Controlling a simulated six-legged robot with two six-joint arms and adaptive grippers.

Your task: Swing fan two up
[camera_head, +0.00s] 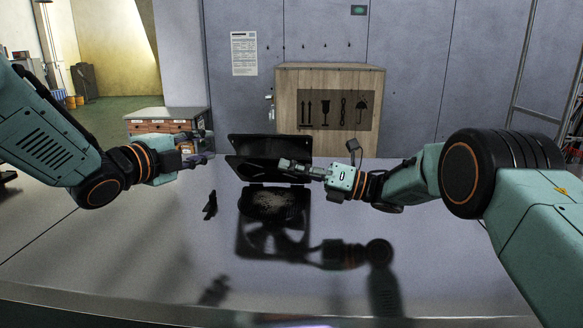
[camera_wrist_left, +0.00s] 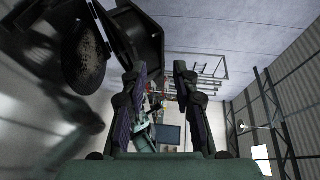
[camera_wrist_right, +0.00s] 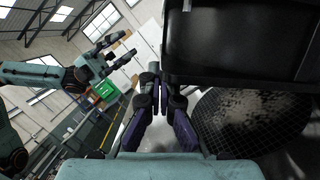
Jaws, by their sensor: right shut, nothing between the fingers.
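A black fan unit sits on the grey table in front of the wooden crate. Its dark housing (camera_head: 262,148) stands at the back, and a round grille (camera_head: 272,204) lies low in front of it. The right wrist view shows the housing (camera_wrist_right: 240,45) and the meshed grille (camera_wrist_right: 245,122) close by. I cannot tell which part is fan two. My right gripper (camera_head: 288,166) is shut and empty beside the housing; whether it touches cannot be told. My left gripper (camera_head: 205,148) is open and empty, left of the unit. The left wrist view shows the grille (camera_wrist_left: 83,52) and housing (camera_wrist_left: 140,32).
A wooden crate (camera_head: 328,80) stands behind the table. A smaller box with a grey lid (camera_head: 165,113) is at the back left. The table front is clear.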

